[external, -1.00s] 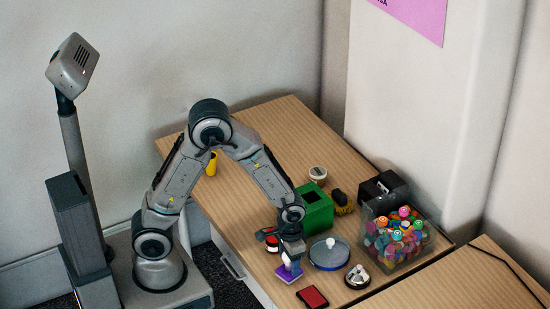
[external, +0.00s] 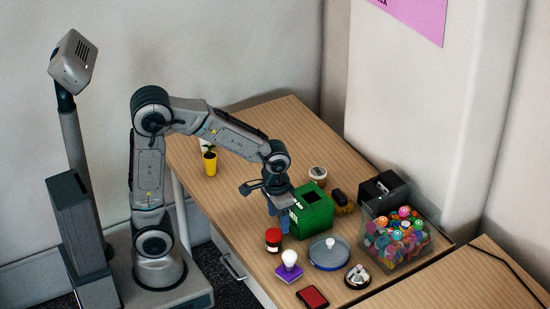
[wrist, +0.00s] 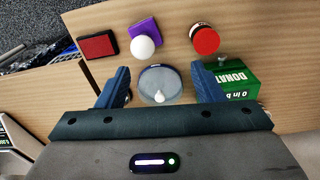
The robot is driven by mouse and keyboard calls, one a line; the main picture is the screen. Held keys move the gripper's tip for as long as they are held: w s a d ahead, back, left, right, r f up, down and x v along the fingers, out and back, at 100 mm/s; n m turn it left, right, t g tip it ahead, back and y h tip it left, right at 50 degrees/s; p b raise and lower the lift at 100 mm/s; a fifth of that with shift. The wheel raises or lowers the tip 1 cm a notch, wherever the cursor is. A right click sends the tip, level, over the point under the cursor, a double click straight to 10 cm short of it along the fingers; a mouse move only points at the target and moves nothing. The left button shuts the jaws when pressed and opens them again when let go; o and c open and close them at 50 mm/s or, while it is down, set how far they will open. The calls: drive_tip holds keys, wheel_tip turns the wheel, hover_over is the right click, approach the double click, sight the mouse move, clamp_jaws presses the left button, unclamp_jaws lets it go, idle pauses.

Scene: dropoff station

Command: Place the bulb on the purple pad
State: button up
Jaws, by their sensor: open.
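The white bulb (external: 289,258) stands upright on the purple pad (external: 287,273) near the table's front edge. In the wrist view the bulb (wrist: 144,47) overlaps the pad (wrist: 143,28), whose far part shows beyond it. My gripper (external: 279,225) is above the table, up and to the left of the bulb and apart from it. In the wrist view my gripper (wrist: 160,86) has its blue fingers wide apart, with nothing held between them.
Around the pad are a red-lidded jar (external: 273,240), a green donation box (external: 312,213), a round blue-rimmed dish (external: 329,253), a red-and-black pad (external: 312,297) and a metal-topped round item (external: 357,277). A clear bin of colourful items (external: 397,240) stands right. The table's back left is mostly clear.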

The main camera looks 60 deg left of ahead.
drive_tip(key=s+a+r+t, duration=0.2)
drive_tip(key=s+a+r, duration=0.3)
drive_tip(key=s+a, duration=0.5)
drive_tip(key=shift+r+n, duration=0.4)
